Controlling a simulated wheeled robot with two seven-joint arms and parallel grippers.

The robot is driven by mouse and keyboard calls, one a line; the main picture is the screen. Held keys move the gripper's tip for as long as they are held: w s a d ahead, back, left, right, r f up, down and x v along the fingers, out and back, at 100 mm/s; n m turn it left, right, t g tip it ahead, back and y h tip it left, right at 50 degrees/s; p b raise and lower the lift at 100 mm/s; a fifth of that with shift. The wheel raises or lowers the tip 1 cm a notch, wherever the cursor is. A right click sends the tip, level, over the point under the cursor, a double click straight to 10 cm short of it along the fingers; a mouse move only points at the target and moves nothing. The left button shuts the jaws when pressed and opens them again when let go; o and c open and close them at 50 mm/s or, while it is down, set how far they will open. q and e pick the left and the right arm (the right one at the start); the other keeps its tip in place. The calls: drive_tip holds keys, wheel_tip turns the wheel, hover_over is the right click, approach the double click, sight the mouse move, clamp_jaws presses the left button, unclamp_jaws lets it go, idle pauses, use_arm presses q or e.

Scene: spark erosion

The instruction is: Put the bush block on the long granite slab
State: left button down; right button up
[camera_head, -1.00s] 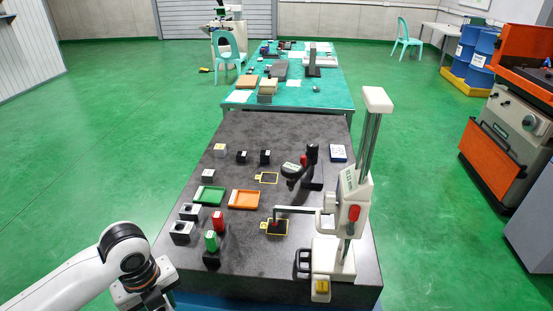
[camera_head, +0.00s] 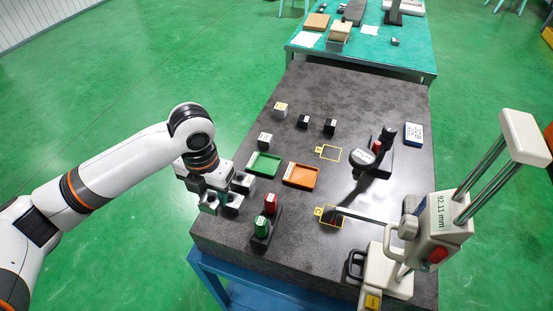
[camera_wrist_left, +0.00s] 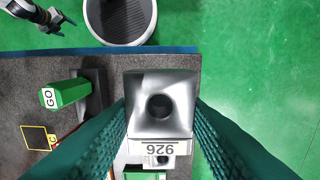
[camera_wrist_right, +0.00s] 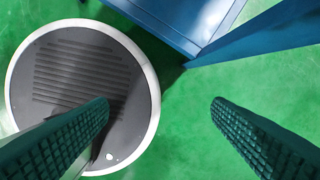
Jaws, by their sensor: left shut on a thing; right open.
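The bush block (camera_wrist_left: 160,100) is a grey metal block with a round dark hole and a number label on its side. My left gripper (camera_wrist_left: 160,118) is shut on it, with one teal finger on each side. In the head view the left gripper (camera_head: 210,190) holds the block (camera_head: 208,203) at the left edge of the near granite-topped table (camera_head: 285,225). My right gripper (camera_wrist_right: 165,108) is open and empty above the floor.
Green (camera_head: 264,164) and orange (camera_head: 301,175) trays, red and green plugs (camera_head: 262,228) and a height gauge (camera_head: 440,225) occupy the near table. Its far part is mostly clear. A gap separates it from the teal table (camera_head: 400,58).

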sight(221, 227)
use_arm(q)
drive_tip(key=shift+s+f, duration=0.15)
drive_tip(key=shift+s, duration=0.5)
wheel_tip(221, 227, down, 3)
drive_tip(key=shift+p, duration=0.6)
drive_tip(key=f, duration=0.3)
drive_tip(key=shift+w+f+p, duration=0.2)
drive_tip(key=shift+p, duration=0.15)
wheel_tip(221, 227, down, 2)
drive_tip(key=shift+s+f+p, duration=0.1)
drive_tip(key=shift+p, duration=0.2)
drive_tip(key=shift+f, duration=0.4)
drive_tip(key=c, duration=0.9)
unclamp_jaws()
use_arm(e)
drive_tip(key=s+r, duration=0.2)
drive_tip(key=s, duration=0.1)
drive_tip(key=shift+s+d+r, duration=0.1)
drive_tip(key=shift+s+r, duration=0.1)
drive_tip(key=shift+s, duration=0.05)
use_arm(q)
drive_tip(key=shift+o, duration=0.2)
